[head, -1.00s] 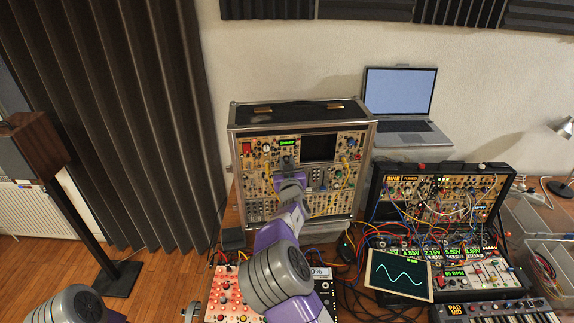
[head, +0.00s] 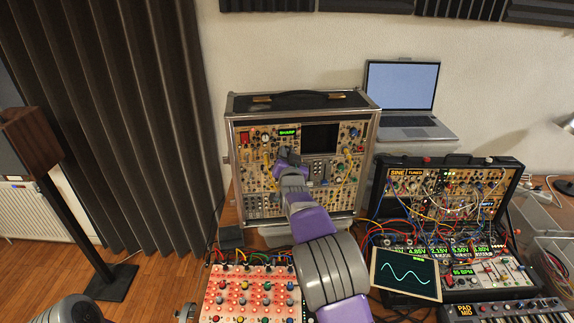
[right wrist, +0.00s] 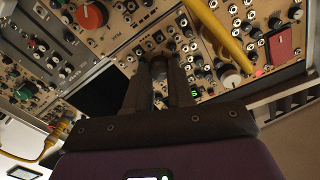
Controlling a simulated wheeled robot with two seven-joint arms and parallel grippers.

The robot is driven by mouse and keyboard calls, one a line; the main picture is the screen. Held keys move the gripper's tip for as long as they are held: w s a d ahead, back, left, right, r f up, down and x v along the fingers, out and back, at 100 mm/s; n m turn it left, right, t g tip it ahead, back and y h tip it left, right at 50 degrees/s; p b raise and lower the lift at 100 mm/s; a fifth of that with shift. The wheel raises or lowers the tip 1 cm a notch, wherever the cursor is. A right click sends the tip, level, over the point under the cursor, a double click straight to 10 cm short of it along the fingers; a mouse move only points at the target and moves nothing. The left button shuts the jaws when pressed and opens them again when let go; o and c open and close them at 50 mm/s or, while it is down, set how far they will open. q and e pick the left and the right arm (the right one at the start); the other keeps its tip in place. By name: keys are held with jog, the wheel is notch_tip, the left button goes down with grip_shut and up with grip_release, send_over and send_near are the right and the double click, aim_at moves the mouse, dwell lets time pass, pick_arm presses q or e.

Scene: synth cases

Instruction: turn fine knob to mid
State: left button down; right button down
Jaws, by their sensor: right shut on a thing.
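The upright modular synth case (head: 366,165) stands at the back of the table, its panel full of small knobs and jacks. A green display (head: 288,132) near its top left reads SHARP. My right gripper (head: 284,158) is up against the panel just below that display. In the right wrist view, its two dark fingers (right wrist: 160,72) are shut on a small dark knob (right wrist: 158,70), mostly hidden between them. The knob's label and pointer cannot be read. My left gripper is out of view.
A yellow cable (right wrist: 222,38) runs close to the fingers in the right wrist view. An open synth case (head: 514,190) with patch cables, a small scope screen (head: 405,274) and a laptop (head: 402,90) are to the right. A red panel (head: 252,292) lies in front.

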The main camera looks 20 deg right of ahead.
jog(key=m+b, duration=0.6)
jog(key=m, duration=0.3)
jog(key=shift+d+m+b, duration=0.15)
jog(key=shift+m+b, duration=0.25)
jog(key=shift+m+y+b, duration=0.3)
jog(key=shift+m+b, duration=0.4)
jog(key=shift+m, duration=0.7)
jog(key=c, duration=1)
grip_release()
jog(key=shift+s, duration=0.15)
